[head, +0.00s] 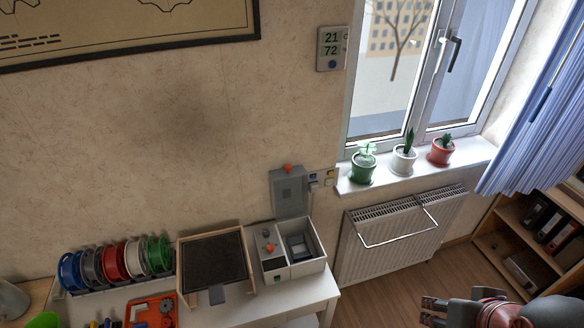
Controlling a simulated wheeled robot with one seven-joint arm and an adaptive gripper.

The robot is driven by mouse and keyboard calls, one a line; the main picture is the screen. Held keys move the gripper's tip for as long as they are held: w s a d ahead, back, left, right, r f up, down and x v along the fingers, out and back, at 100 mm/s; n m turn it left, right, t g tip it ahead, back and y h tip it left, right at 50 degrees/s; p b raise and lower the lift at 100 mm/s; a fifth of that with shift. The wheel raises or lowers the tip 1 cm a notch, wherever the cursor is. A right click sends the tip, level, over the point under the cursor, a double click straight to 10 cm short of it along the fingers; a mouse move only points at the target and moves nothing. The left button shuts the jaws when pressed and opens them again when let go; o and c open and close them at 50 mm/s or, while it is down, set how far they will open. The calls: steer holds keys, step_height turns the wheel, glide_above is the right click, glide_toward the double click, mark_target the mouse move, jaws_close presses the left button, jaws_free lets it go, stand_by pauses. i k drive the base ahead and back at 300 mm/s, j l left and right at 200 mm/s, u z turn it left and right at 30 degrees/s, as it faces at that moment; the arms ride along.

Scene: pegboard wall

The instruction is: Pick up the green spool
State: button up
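The green spool (158,254) stands upright at the right end of a row of several spools on the table at the lower left. Its neighbour on the left is a white or pale spool (134,258), very close to it. My gripper (428,311) is at the bottom right, over the floor, far to the right of the table and the spool. Its two fingers point left with a gap between them, and nothing shows between them. The lower part of the green spool is partly hidden by the holder and the neighbouring things.
A wood-framed dark panel (214,262) stands just right of the green spool. Further right is a grey-white box with an open lid (289,192). An orange tray (152,312) lies in front of the spools. A radiator (390,244) and shelf (545,215) stand right; floor between is clear.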

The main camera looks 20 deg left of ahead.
mark_target(159, 254)
steer(key=u, duration=2.05)
